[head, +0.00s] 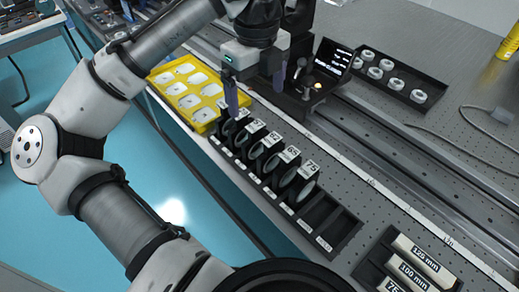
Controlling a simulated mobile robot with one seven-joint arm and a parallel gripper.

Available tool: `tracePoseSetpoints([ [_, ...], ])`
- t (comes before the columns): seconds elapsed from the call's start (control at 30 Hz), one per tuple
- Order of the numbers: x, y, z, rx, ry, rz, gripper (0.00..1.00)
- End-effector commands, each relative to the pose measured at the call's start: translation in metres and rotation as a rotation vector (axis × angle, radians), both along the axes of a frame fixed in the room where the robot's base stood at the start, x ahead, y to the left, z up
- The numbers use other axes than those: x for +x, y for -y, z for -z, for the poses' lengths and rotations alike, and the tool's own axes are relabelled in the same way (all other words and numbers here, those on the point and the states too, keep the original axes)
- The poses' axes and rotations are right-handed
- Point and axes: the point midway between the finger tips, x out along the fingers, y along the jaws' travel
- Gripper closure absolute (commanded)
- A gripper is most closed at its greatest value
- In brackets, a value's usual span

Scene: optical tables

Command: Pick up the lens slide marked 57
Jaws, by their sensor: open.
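A black slotted rack (335,228) at the table's near edge holds several dark round lens slides with white number tags. The nearest tag reads 75 (309,168), and the one behind it looks like 65 (290,154). Tags farther back are small; I cannot surely read which is 57. One slide toward the far end (247,131) has a tag too blurred to read. My gripper (256,95) is open, pointing down above the far end of the rack. Its left finger hangs near the farthest slides and partly hides them. Nothing shows between the fingers.
A yellow tray (158,79) with white pieces lies left of the rack's far end. A black device with a lit screen (334,57) stands right of my gripper. A black tray of round parts (437,92) is at upper right. Labelled boxes (422,258) sit at lower right.

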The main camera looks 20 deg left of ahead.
Motion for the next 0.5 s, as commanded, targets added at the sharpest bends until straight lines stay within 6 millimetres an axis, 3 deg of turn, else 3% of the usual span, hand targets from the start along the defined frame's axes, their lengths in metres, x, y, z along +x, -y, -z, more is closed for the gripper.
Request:
tracePoseSetpoints([
  [0.2,0.0,0.001,0.046,-0.006,0.001,0.001,0.09],
  [0.5,0.0,0.0,0.074,-0.001,0.004,-0.002,0.09],
])
